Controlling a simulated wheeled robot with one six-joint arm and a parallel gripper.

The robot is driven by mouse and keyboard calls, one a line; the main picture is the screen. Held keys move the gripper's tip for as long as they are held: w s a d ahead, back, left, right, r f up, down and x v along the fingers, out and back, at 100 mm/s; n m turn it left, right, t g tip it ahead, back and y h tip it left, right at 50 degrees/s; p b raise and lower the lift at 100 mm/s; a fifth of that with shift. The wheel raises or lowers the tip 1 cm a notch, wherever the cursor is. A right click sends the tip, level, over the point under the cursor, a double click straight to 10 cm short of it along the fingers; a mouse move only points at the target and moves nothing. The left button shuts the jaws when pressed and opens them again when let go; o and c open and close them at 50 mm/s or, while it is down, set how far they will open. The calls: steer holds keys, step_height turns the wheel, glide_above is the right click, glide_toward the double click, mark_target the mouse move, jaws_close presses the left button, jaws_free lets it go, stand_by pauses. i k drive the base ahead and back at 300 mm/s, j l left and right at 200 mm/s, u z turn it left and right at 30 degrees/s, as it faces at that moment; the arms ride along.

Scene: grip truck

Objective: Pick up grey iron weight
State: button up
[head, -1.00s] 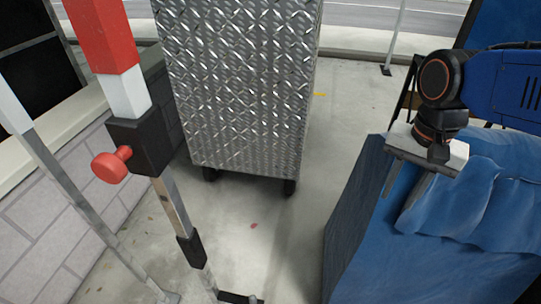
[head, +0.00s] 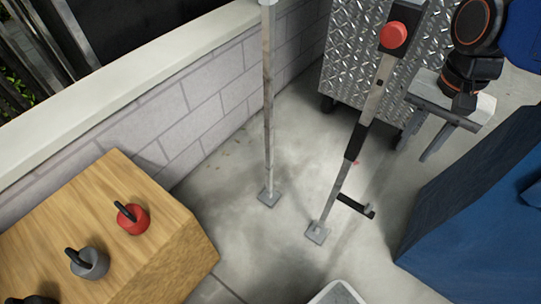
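The grey iron weight (head: 90,264), a small round kettlebell shape with a black handle, sits on a wooden block (head: 150,235) at the lower left of the head view. A red weight (head: 133,219) stands behind it on the same block, and part of a black weight (head: 32,299) shows at the bottom edge. My gripper (head: 422,143) is at the upper right, far from the weights. Its two fingers point down and stand apart, with nothing seen between them.
A metal post (head: 268,110) and a stand with a red knob (head: 345,165) rise between my gripper and the block. A diamond-plate cabinet (head: 350,60) is behind. A blue covered object (head: 480,190) is at right. A pale brick wall (head: 190,95) runs behind the block.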

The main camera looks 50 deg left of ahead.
mark_target(90, 264)
steer(key=k+u, duration=0.15)
steer(key=u, duration=0.2)
steer(key=k+j+u, duration=0.1)
steer(key=u, duration=0.3)
steer(key=j+u, duration=0.15)
steer(key=u, duration=0.15)
steer(key=j+u, duration=0.25)
steer(key=i+j+z, duration=0.1)
steer(key=i, duration=0.3)
steer(key=i+j+z, duration=0.1)
steer(key=i, duration=0.25)
steer(key=i+l+u, duration=0.2)
steer(key=k+l+u, duration=0.1)
steer(key=l+u, duration=0.35)
steer(key=k+l+u, duration=0.1)
steer(key=u, duration=0.3)
steer(key=l+u, duration=0.1)
steer(key=u, duration=0.35)
steer(key=l+u, duration=0.1)
steer(key=u, duration=0.35)
